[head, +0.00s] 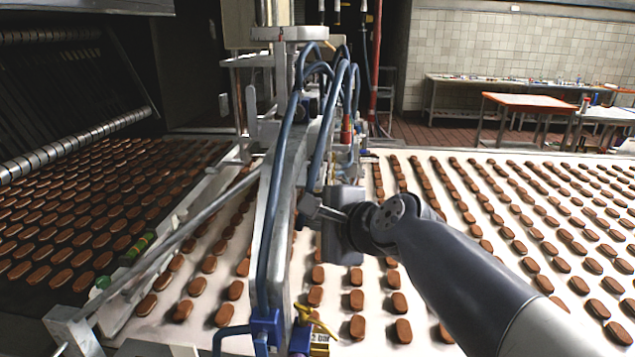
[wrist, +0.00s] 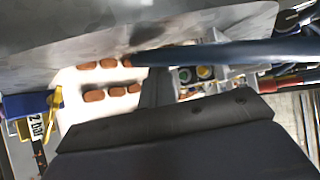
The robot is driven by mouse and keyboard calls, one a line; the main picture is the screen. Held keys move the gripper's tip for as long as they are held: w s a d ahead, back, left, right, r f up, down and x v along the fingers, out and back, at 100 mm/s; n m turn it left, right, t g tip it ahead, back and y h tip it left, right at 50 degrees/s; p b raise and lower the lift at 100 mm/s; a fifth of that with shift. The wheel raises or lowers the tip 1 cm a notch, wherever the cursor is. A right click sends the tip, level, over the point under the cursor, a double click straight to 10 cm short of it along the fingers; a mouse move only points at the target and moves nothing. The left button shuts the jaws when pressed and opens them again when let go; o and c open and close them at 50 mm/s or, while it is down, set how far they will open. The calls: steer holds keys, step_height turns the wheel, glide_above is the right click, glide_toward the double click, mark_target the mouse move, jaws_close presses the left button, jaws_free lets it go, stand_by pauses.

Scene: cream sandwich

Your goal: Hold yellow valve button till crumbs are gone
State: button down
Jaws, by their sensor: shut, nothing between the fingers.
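A round yellow button (wrist: 204,72) sits in a grey housing in the wrist view, beside a second, greenish round button (wrist: 184,75). I cannot make it out in the head view. My gripper (head: 312,210) is shut and empty, at the metal frame with blue hoses, above the white belt. In the wrist view its dark body fills the lower middle, and a grey finger (wrist: 155,90) stands left of the buttons. I see no clear contact with the yellow button. I cannot make out crumbs in either view.
Rows of brown biscuits (head: 400,330) cover the white belt (head: 450,170) and the dark belt at left. Blue hoses (head: 280,170) hang close to my gripper. A yellow lever (head: 318,320) with a "2 bar" label is on the frame's lower end. An orange-edged table (head: 530,102) stands behind.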

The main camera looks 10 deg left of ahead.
steer(key=shift+s, duration=0.1)
stand_by(0.3)
steer(key=w, duration=0.9)
steer(key=shift+a+b, duration=0.2)
steer(key=shift+b, duration=0.1)
stand_by(1.7)
steer(key=shift+w, duration=0.4)
steer(key=shift+w, duration=0.45)
stand_by(2.0)
steer(key=shift+s, duration=0.9)
steer(key=shift+s, duration=0.1)
